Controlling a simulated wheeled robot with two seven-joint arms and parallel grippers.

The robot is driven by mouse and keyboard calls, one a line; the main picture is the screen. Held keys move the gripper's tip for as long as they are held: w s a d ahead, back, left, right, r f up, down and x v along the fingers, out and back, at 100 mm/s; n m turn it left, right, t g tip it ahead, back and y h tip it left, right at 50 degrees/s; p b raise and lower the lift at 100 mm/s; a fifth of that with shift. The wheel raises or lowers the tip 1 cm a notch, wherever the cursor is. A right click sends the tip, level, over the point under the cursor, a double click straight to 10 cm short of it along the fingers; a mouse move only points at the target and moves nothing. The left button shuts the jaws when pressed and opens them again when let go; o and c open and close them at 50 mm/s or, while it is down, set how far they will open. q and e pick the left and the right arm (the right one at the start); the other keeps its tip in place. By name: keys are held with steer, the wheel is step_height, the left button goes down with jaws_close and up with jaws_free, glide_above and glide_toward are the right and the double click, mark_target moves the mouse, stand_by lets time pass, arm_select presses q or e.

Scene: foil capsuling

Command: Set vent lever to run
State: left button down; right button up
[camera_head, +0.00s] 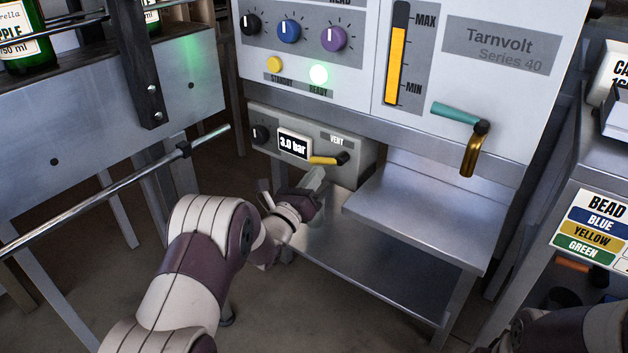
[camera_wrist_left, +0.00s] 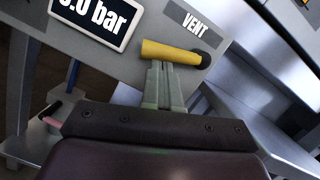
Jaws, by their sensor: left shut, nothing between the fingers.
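The yellow vent lever (camera_head: 326,160) is on the grey control box (camera_head: 365,163) under the machine. It points left from its dark pivot and lies nearly level, below the VENT label. In the left wrist view the lever (camera_wrist_left: 172,52) lies across the top of my left gripper's fingertips. My left gripper (camera_head: 318,174) is shut and empty, just under the lever. In the left wrist view the fingertips (camera_wrist_left: 160,68) meet or almost meet the lever's underside; I cannot tell if they touch. Part of my right arm shows at the bottom right, but its gripper does not.
A display (camera_head: 293,144) reading 3.0 bar and a black knob (camera_head: 261,135) sit left of the lever. A steel shelf (camera_head: 420,215) juts out to the right of my left gripper. A teal-handled tap (camera_head: 457,113) is above it. A metal rail (camera_head: 110,190) runs at left.

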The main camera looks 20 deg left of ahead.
arm_select(q)
steer(key=shift+w+a+r+b, duration=0.15)
steer(key=shift+a+r+b, duration=0.45)
steer(key=shift+b, duration=0.5)
steer(key=shift+d+r, duration=0.15)
stand_by(0.5)
